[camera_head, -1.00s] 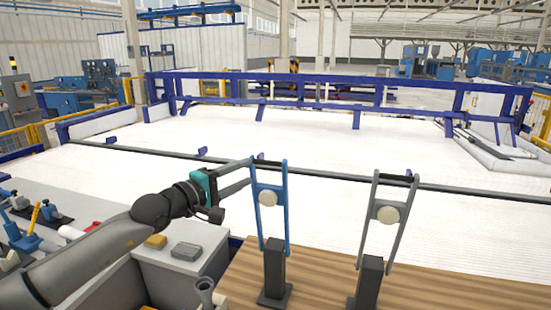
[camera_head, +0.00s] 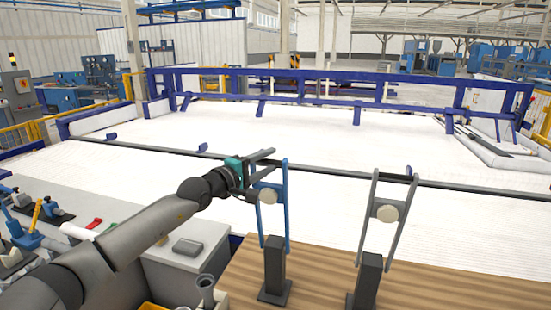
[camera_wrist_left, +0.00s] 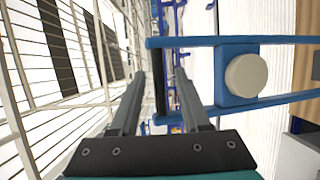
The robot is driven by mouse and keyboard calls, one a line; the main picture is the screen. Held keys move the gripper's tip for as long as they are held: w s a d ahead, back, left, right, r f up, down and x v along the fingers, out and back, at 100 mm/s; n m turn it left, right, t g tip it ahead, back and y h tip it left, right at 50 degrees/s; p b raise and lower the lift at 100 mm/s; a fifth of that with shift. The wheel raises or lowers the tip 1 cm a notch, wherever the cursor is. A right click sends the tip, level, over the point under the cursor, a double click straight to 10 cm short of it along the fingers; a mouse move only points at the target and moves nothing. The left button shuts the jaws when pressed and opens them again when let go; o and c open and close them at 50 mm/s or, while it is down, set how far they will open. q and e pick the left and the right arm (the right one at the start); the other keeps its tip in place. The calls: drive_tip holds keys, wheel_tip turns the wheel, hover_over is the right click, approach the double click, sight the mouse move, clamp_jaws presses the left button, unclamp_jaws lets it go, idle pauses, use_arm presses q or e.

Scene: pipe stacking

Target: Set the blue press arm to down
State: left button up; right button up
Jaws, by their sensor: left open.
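The blue press arm (camera_head: 284,210) stands raised on its dark post (camera_head: 274,262), with two blue side bars and a round cream knob (camera_head: 268,196). In the left wrist view the blue press arm (camera_wrist_left: 222,70) lies sideways, and its dark crossbar handle (camera_wrist_left: 160,85) shows between my two fingers. My left gripper (camera_head: 274,158) is open at the top of the blue arm, with a finger to each side of the handle. I cannot tell whether either finger touches it. My right gripper is not in view.
A similar grey press arm (camera_head: 398,225) stands raised to the right on its own dark post (camera_head: 367,280). Both are on a wooden table (camera_head: 320,290). A grey block (camera_head: 187,247) lies on a pale counter to the left. Beyond is a wide white bed (camera_head: 280,135) with a blue frame.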

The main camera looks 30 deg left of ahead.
use_arm(q)
drive_tip(key=shift+w+d+b, duration=0.15)
drive_tip(key=shift+w+b, duration=0.05)
drive_tip(key=shift+w, duration=0.65)
drive_tip(key=shift+w+d+b, duration=0.1)
drive_tip(key=shift+w+b, duration=0.05)
drive_tip(key=shift+w, duration=0.7)
clamp_jaws()
idle(0.4)
